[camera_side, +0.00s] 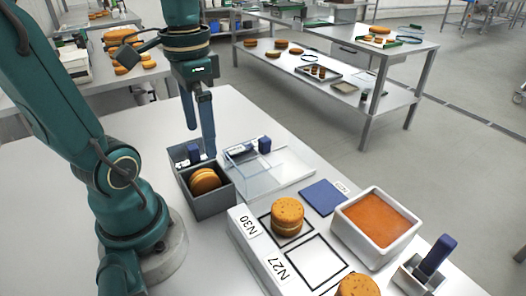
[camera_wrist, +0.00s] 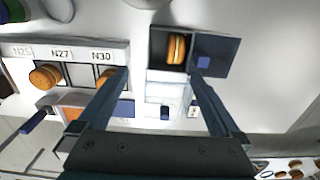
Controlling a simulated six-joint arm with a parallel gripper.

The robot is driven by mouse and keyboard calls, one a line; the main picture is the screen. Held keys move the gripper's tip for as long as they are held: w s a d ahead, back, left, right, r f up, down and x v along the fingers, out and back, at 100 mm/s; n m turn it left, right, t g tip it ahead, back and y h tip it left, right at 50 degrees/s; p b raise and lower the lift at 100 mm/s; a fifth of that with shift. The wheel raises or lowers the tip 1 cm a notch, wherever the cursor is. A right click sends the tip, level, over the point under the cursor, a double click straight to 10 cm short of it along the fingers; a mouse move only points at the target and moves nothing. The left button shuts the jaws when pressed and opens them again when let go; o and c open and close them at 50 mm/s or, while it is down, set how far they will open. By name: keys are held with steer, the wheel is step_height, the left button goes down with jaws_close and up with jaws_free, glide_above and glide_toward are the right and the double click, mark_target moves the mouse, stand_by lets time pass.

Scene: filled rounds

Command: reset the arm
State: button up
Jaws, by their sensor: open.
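My gripper (camera_side: 200,143) hangs above the grey box (camera_side: 209,208), fingers pointing down and apart. In the wrist view my gripper (camera_wrist: 160,75) is open, with nothing between its fingers. The box holds a filled round (camera_side: 204,181) standing on edge; in the wrist view this round (camera_wrist: 176,48) shows its cream filling. A stacked filled round (camera_side: 288,215) sits on the N30 square of the white board (camera_side: 247,248). The N27 square (camera_side: 304,262) is bare. Another round (camera_side: 357,286) is cut off by the side view's bottom edge.
A clear panel (camera_side: 290,172) with a blue knob (camera_side: 264,145) lies beside the box. A blue square (camera_side: 323,196), a white tub of orange-brown filling (camera_side: 378,220) and a blue-handled tool (camera_side: 438,252) stand to the right. The table's left part is clear.

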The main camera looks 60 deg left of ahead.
steer(key=w+d+t, duration=0.1)
steer(key=d+t, duration=0.4)
steer(key=d, duration=0.2)
steer(key=shift+w+d+f+t, duration=0.15)
steer(key=shift+d+f+t, duration=0.2)
steer(key=shift+f, duration=0.1)
